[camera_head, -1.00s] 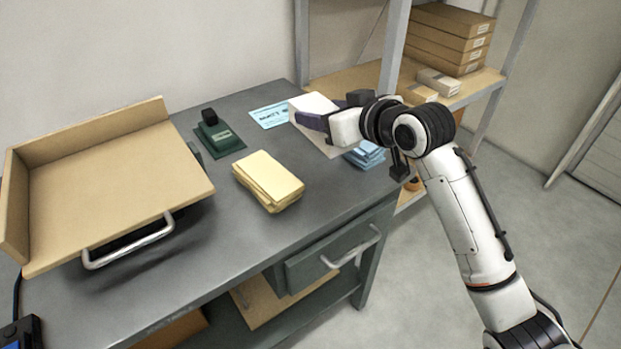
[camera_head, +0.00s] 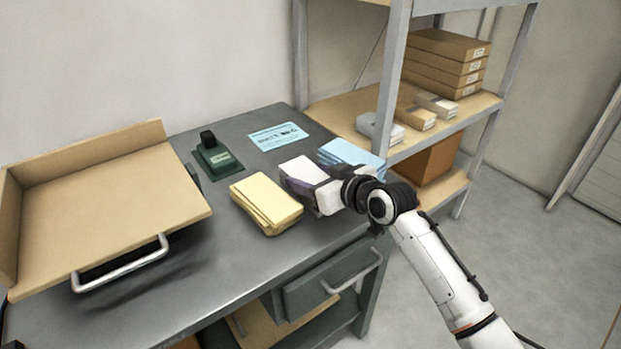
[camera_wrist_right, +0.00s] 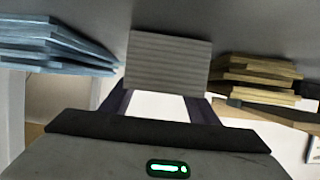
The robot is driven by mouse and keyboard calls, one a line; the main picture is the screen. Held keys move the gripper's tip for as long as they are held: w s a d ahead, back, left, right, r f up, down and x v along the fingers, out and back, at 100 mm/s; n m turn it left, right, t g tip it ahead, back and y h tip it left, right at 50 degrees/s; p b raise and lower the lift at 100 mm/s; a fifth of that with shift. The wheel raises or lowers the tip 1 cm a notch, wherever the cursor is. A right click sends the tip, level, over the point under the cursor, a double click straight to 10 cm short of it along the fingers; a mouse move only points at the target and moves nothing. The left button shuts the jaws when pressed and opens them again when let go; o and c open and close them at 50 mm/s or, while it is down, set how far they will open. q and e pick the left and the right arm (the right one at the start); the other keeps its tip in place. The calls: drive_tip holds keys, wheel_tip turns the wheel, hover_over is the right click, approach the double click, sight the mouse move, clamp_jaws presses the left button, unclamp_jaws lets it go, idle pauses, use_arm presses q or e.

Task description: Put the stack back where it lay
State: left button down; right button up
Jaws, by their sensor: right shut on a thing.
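The right gripper (camera_head: 311,189) is shut on a white stack (camera_head: 301,170), low over the right part of the table, between a yellow stack (camera_head: 266,203) and a blue stack (camera_head: 350,155). In the right wrist view, the held stack (camera_wrist_right: 168,62) shows its layered grey edge beyond the dark fingers (camera_wrist_right: 160,106); the blue stack (camera_wrist_right: 55,47) is at left and the yellow stack (camera_wrist_right: 255,78) at right. I cannot tell whether the held stack touches the table. A light blue printed card (camera_head: 277,137) lies behind it. The left gripper is not in view.
A tan tray (camera_head: 115,205) with a metal handle stands at the left of the grey table (camera_head: 200,262). A green stamp-like item (camera_head: 217,158) sits near the back. A shelf (camera_head: 455,112) with boxes stands at right. Table between tray and yellow stack is clear.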

drive_tip(key=shift+r, duration=0.1)
drive_tip(key=o, duration=1.5)
drive_tip(key=shift+f, duration=0.3)
